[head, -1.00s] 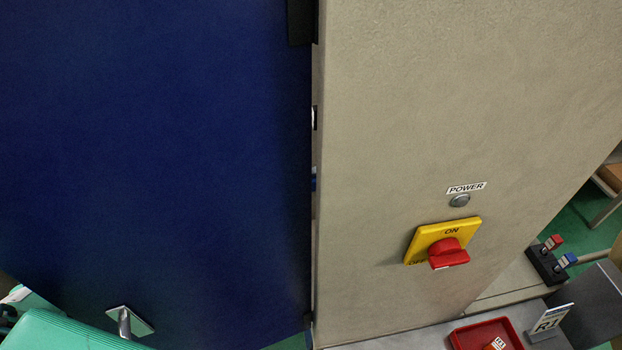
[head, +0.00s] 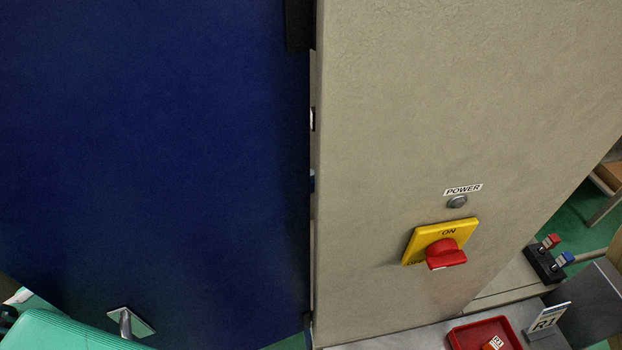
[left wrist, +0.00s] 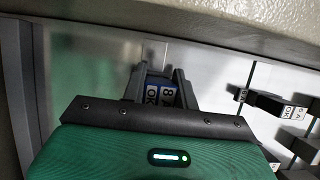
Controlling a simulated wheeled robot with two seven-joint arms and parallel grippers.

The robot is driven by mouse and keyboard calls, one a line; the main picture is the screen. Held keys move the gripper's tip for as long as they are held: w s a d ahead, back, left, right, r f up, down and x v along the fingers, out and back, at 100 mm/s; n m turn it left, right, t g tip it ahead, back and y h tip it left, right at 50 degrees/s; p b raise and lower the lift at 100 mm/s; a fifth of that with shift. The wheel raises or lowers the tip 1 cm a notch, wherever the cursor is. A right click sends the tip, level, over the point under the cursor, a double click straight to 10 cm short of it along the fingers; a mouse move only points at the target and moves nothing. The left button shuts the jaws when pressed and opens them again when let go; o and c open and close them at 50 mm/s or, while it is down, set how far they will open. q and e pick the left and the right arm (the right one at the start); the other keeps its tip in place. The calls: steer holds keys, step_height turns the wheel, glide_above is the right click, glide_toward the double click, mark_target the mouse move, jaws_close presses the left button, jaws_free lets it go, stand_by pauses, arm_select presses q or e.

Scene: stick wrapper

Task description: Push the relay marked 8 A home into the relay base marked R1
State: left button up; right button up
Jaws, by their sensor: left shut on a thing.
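In the left wrist view my left gripper (left wrist: 160,85) is shut on a relay (left wrist: 162,92), whose blue-and-white label reads 8 A and OK. The dark fingers stand on both sides of it, and its far end is hidden. A pale panel lies beyond the fingers. I cannot tell whether the relay touches a base. The head view does not show the held relay or the left fingers. The base marked R1 is not identifiable. My right gripper is not in view.
A blue door (head: 160,160) stands beside the grey cabinet side (head: 390,100), which bears a yellow-and-red switch (head: 442,244) and POWER lamp (head: 457,202). A red tray (head: 462,338) holds a labelled part. In the wrist view, another dark relay (left wrist: 270,106) projects at right.

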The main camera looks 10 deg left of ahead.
arm_select(q)
steer(key=shift+w+d, duration=0.2)
steer(key=shift+d, duration=0.2)
steer(key=o, duration=1)
steer(key=shift+o, duration=0.2)
steer(key=shift+s, duration=0.1)
steer(key=shift+s+a+f, duration=0.1)
steer(key=shift+s+a, duration=0.05)
steer(key=shift+a, duration=0.05)
steer(key=b+v, duration=0.6)
steer(key=v, duration=0.7)
steer(key=shift+a, duration=0.1)
